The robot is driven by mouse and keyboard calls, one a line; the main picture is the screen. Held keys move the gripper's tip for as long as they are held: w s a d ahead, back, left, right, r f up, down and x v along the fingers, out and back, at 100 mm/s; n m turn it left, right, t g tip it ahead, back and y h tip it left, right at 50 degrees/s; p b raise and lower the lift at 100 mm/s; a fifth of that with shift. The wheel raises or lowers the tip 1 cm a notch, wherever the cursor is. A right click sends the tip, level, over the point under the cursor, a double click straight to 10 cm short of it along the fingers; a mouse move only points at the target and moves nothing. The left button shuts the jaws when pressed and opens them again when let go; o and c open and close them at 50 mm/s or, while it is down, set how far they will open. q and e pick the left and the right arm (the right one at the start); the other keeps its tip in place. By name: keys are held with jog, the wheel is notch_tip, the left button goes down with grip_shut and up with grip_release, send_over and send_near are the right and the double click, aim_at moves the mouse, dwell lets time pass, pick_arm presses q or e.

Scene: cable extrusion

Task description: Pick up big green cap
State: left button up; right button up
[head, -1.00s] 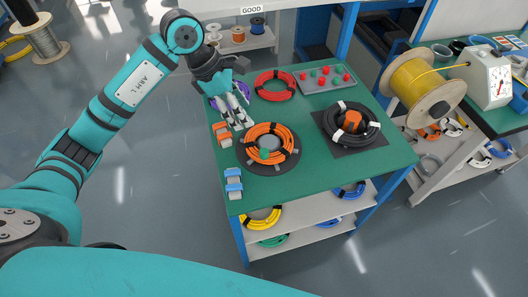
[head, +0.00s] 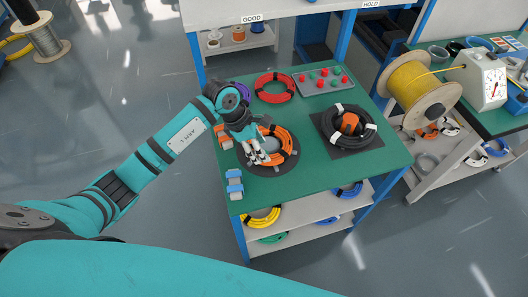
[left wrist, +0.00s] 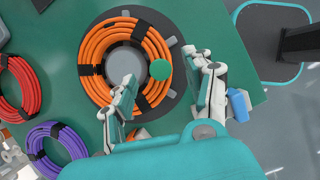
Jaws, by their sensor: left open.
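The big green cap (left wrist: 160,69) is a round green disc in the left wrist view. My left gripper (left wrist: 165,80) is open, with one finger to the left of the cap and one to the right in this view. I cannot tell how far above the cap the fingertips are. In the head view my left gripper (head: 262,158) is over the orange coil (head: 282,153) and hides the cap. My right gripper is not in view.
A red coil (head: 275,87) and a tray (head: 345,84) with several small red and green caps are at the back of the green table. A black coil (head: 369,130) with an orange piece inside lies right. Orange and blue-white blocks (head: 234,186) line the left edge.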

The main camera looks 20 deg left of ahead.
pick_arm(q)
jog(key=shift+x, duration=1.45)
jog(key=c, duration=0.8)
jog(key=shift+o, duration=0.2)
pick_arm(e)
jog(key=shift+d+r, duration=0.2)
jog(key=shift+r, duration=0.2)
pick_arm(q)
jog(key=shift+a+r, duration=0.1)
jog(key=shift+r, duration=0.1)
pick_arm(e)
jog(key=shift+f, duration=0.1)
pick_arm(q)
jog(key=shift+w+r, duration=0.1)
jog(key=shift+r, duration=0.2)
jog(key=shift+s+d+r+b, duration=0.2)
jog(key=shift+r+b, duration=0.15)
jog(key=shift+r, duration=0.25)
jog(key=shift+s+d+r+b, duration=0.2)
jog(key=shift+r+b, duration=0.15)
jog(key=shift+r, duration=0.25)
jog(key=s+d+r+b, duration=0.1)
jog(key=s+d+b, duration=0.2)
jog(key=s+d, duration=0.7)
jog(key=shift+s+d+r, duration=0.35)
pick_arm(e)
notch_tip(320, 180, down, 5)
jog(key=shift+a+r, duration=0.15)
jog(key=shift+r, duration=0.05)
